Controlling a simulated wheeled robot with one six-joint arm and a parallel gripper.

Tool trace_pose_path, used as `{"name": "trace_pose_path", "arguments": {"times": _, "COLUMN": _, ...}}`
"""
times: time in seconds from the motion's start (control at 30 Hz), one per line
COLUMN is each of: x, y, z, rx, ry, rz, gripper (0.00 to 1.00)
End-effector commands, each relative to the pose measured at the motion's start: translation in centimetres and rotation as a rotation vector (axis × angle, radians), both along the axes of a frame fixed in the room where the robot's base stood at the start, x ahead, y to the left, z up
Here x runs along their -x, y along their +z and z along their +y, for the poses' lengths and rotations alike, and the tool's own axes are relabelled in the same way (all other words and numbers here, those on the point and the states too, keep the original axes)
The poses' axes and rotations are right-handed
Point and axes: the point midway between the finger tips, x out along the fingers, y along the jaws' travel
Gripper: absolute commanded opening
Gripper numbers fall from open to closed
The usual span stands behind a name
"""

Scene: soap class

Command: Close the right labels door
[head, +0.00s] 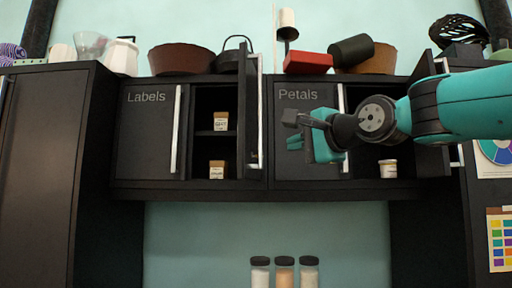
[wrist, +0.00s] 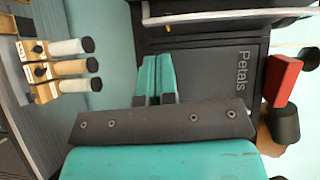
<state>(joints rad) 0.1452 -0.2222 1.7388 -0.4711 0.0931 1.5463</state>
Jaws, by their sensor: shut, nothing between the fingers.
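The Labels cabinet (head: 146,140) hangs on the wall with its left door closed. Its right Labels door (head: 253,125) stands open, swung outward and seen nearly edge-on with a silver handle. My gripper (head: 294,143) is in front of the closed left Petals door (head: 290,170), to the right of the open Labels door and apart from it. In the wrist view my gripper's teal fingers (wrist: 155,72) are together and empty. The Petals door (wrist: 235,70) appears sideways beyond them.
Small labelled jars (head: 218,170) stand on the shelves in the Labels opening. The right Petals door (head: 425,75) is also open, partly behind my arm. Bowls and a red box (head: 308,63) sit on top. Three capped bottles (head: 285,272) stand below.

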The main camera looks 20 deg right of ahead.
Motion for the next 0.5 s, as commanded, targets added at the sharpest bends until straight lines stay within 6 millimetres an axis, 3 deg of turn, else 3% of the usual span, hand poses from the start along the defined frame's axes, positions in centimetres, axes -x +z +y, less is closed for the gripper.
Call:
{"name": "trace_pose_path", "arguments": {"times": 0.1, "x": -0.5, "y": 1.7, "z": -0.5, "rx": -0.059, "ry": -0.016, "rz": -0.028, "gripper": 0.00}}
{"name": "trace_pose_path", "arguments": {"times": 0.27, "x": -2.6, "y": 2.0, "z": 0.3, "rx": -0.064, "ry": -0.013, "rz": -0.027, "gripper": 0.00}}
{"name": "trace_pose_path", "arguments": {"times": 0.5, "x": -7.5, "y": 2.1, "z": 1.9, "rx": -0.062, "ry": -0.013, "rz": -0.024, "gripper": 0.00}}
